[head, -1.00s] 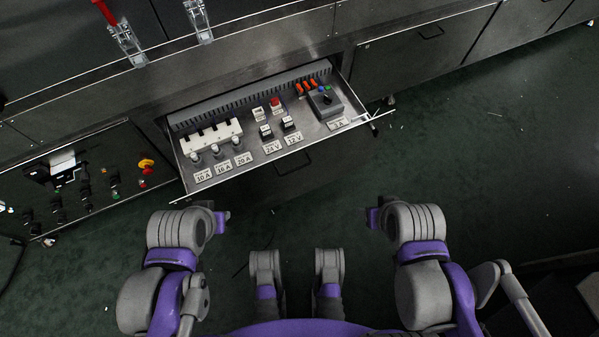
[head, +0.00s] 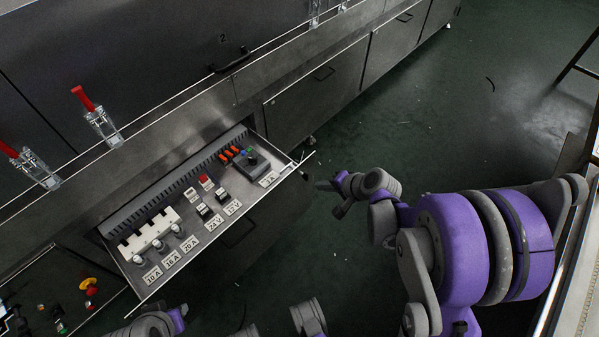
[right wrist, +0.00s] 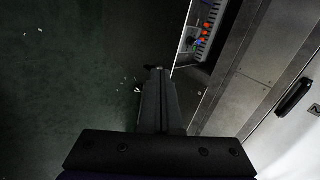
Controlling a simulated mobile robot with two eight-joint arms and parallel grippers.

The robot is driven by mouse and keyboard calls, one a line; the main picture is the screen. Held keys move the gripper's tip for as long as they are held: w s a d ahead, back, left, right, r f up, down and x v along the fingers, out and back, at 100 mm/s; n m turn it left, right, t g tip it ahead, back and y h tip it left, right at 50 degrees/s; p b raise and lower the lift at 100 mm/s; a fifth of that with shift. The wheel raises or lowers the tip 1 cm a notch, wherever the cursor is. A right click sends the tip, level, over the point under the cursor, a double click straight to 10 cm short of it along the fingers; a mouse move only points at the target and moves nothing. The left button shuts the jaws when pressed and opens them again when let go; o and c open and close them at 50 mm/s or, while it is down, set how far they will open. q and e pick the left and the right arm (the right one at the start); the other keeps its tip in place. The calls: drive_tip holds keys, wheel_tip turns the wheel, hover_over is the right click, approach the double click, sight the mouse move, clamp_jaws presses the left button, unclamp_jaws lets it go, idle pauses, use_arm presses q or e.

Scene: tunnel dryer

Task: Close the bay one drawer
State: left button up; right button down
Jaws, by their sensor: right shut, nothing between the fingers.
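The bay one drawer (head: 283,163) is pulled out of the grey cabinet, its tray of switches, knobs and labelled parts showing in the head view. A dark handle (head: 240,235) is on its front. The drawer also shows at the top of the right wrist view (right wrist: 188,52). My right gripper (head: 325,184) is shut and empty, just beyond the drawer's right front corner and apart from it in the head view. Its dark fingers (right wrist: 156,72) show in the right wrist view. My left arm's end (head: 172,319) is at the bottom edge; its fingers cannot be made out.
A shut drawer front (head: 315,95) lies right of the open drawer. Red-handled clamps (head: 100,122) stand on the ledge above. A control panel with a yellow and red button (head: 89,286) is at lower left. Green floor (head: 430,140) is open at right, with a bench along the right edge.

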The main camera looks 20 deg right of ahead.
drive_tip(key=w+d+m, duration=0.1)
drive_tip(key=d, duration=0.1)
drive_tip(key=b, duration=0.2)
approach(293, 173)
wheel_tip(293, 173, down, 4)
drive_tip(key=w, duration=0.1)
drive_tip(key=w+a+b, duration=0.1)
drive_tip(key=shift+w+a+f+t, duration=0.2)
drive_tip(key=shift+w+a+t, duration=0.05)
drive_tip(key=shift+w+t, duration=0.05)
drive_tip(key=shift+w+a, duration=0.2)
drive_tip(key=shift+w, duration=0.25)
drive_tip(key=shift+r, duration=0.1)
